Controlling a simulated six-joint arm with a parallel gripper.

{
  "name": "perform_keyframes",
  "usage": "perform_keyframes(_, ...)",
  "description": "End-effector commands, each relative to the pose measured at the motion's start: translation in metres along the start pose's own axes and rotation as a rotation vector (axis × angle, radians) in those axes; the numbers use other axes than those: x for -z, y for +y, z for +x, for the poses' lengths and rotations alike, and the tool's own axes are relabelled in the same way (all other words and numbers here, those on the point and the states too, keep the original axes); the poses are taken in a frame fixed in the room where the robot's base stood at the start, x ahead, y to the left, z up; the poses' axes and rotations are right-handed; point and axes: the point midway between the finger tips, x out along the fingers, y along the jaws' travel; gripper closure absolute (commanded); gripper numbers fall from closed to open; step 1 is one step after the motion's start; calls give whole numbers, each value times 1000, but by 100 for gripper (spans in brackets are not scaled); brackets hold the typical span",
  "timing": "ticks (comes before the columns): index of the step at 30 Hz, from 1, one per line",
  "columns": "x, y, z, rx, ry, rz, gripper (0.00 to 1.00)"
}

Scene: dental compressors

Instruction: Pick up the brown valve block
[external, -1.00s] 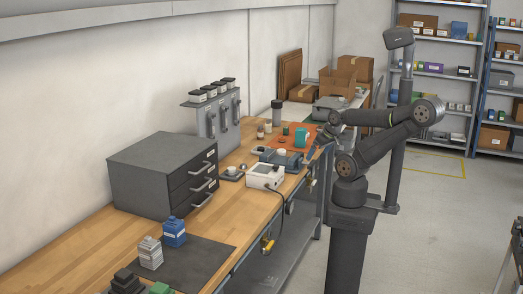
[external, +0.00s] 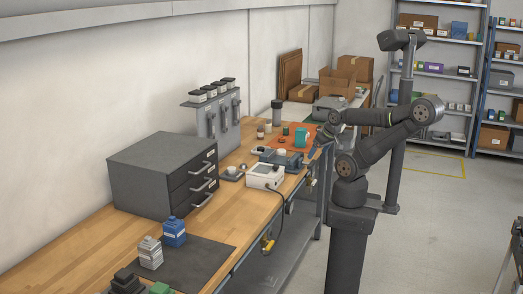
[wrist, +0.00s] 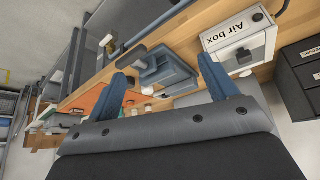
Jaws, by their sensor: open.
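I cannot pick out the brown valve block with certainty in either view. My gripper (external: 316,152) hangs over the front edge of the workbench, beside the blue-grey fixture (external: 282,158). In the wrist view its two blue fingers are spread apart, and my gripper (wrist: 162,70) is open with nothing between the fingertips. The blue-grey fixture (wrist: 165,72) shows beyond the fingers. An orange mat (wrist: 88,103) lies left of it, partly hidden by the left finger.
A white air box (wrist: 240,50) stands right of the fixture. The grey drawer cabinet (external: 150,170) and a dark mat (external: 205,262) with small blocks are nearer the camera. A teal cup (external: 302,137) stands on the orange mat. Bare wood shows at the bench's near left.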

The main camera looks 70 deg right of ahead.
Motion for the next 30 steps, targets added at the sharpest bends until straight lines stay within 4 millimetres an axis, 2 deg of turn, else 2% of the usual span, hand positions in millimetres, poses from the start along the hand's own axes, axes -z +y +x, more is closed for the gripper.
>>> perform_keyframes(2, 11, 3, -3, -9, -2, 17, 21)
perform_keyframes(5, 37, 11, -9, -33, -3, 59, 21)
perform_keyframes(14, 150, 60, -19, -135, -1, 243, 21)
perform_keyframes(18, 200, 92, -14, -183, 2, 329, 21)
perform_keyframes(23, 253, 134, -2, -239, 8, 427, 21)
perform_keyframes(30, 318, 211, 30, -322, 19, 574, 21)
